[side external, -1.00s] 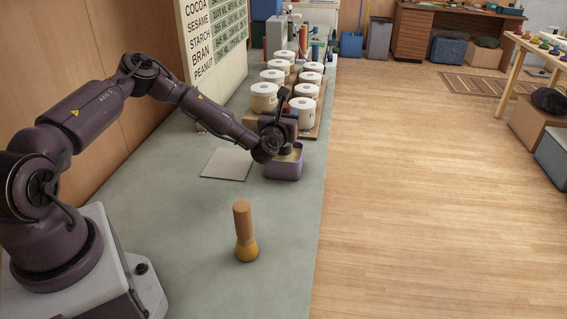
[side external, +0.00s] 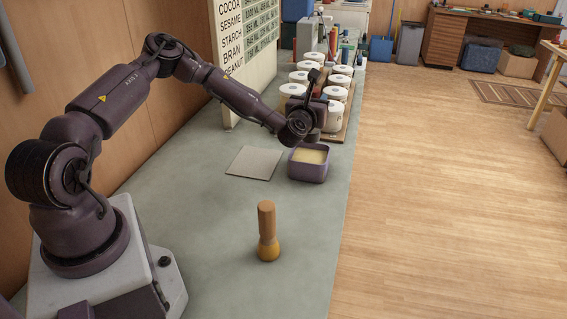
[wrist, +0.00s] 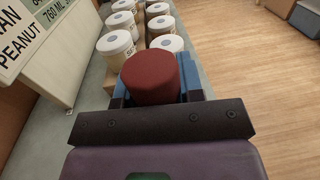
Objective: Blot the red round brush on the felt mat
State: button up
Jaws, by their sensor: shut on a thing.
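My gripper (side external: 313,133) is shut on the red round brush (wrist: 152,78). In the wrist view its dark red round end stands between the blue fingers; its bristles are hidden. In the side view the gripper is above the back edge of a purple tub (side external: 308,171) with pale yellow contents. I cannot make out the brush's lower end there. The grey square felt mat (side external: 255,162) lies flat and bare on the bench, just left of the tub.
A yellow brush with an orange-brown handle (side external: 267,232) stands upright on the bench in front. Several white-lidded jars (side external: 305,78) stand in rows behind the tub, close to my gripper. A lettered board (side external: 247,60) stands at the left. The bench (side external: 200,195) around the mat is clear.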

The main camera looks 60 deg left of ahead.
jog(key=s+a+f+n+g+y, duration=0.2)
jog(key=s+a+n+g+y, duration=0.3)
jog(key=s+a+g, duration=0.3)
jog(key=s+a+n, duration=0.1)
jog(key=s+a, duration=0.3)
jog(key=shift+s+y, duration=0.15)
jog(key=shift+y, duration=0.15)
jog(key=shift+f, duration=0.1)
notch_tip(320, 180, down, 7)
dwell(0.3)
jog(key=shift+f, duration=0.55)
dwell(1.4)
jog(key=shift+r, duration=0.1)
notch_tip(320, 180, up, 7)
dwell(0.8)
